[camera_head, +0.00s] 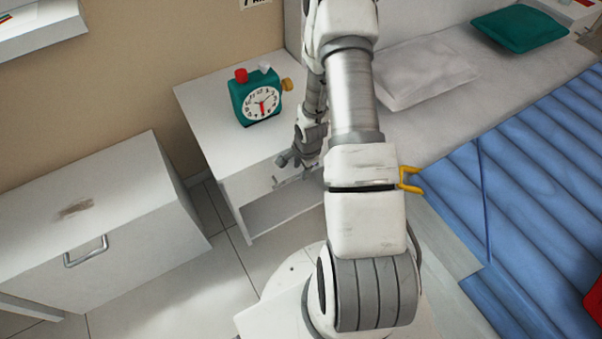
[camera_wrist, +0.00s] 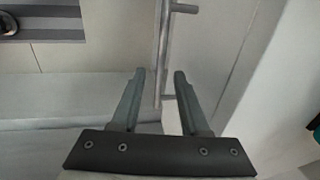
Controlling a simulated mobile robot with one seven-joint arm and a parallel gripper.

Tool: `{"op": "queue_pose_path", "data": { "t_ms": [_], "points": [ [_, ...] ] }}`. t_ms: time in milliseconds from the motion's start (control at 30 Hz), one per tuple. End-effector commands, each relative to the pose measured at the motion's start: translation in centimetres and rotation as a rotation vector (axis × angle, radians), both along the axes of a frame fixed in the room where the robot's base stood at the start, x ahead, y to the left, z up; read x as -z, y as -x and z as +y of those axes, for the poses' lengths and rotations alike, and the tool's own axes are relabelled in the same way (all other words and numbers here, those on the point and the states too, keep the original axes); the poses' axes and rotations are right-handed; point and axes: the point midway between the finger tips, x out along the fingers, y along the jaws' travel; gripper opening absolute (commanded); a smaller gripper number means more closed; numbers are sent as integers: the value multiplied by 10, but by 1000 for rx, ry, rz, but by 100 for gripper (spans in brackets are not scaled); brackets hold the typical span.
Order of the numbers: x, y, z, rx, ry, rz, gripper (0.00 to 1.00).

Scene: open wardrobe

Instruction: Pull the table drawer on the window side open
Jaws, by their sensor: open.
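The white bedside table (camera_head: 215,105) stands beside the bed in the head view. Its drawer front (camera_head: 245,185) sits above an open lower compartment, and the drawer looks closed. A metal bar handle (camera_head: 288,182) is on the drawer front, partly hidden by my arm. My gripper (camera_head: 284,161) is at the drawer front, close to the handle. In the wrist view my gripper (camera_wrist: 159,74) is open, and the handle (camera_wrist: 166,45) runs between and beyond its two fingers. The fingers are apart on either side of the bar; I cannot tell whether either one touches it.
A green alarm clock (camera_head: 259,100) stands on the table top. A white cabinet (camera_head: 95,225) with a bar handle is at the left. The bed with a blue cover (camera_head: 530,160) fills the right. Tiled floor (camera_head: 215,265) is clear between cabinet and table.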

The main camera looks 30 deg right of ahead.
Motion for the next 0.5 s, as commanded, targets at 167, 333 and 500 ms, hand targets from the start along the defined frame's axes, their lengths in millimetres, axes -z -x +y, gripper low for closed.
{"op": "queue_pose_path", "data": {
  "t_ms": [167, 333, 500],
  "points": [
    [15, -3, 0, -1, 0, 0, 45],
    [17, -4, 0, 0, 0, -1, 45],
    [17, -4, 0, 0, 0, -1, 41]
  ]
}}
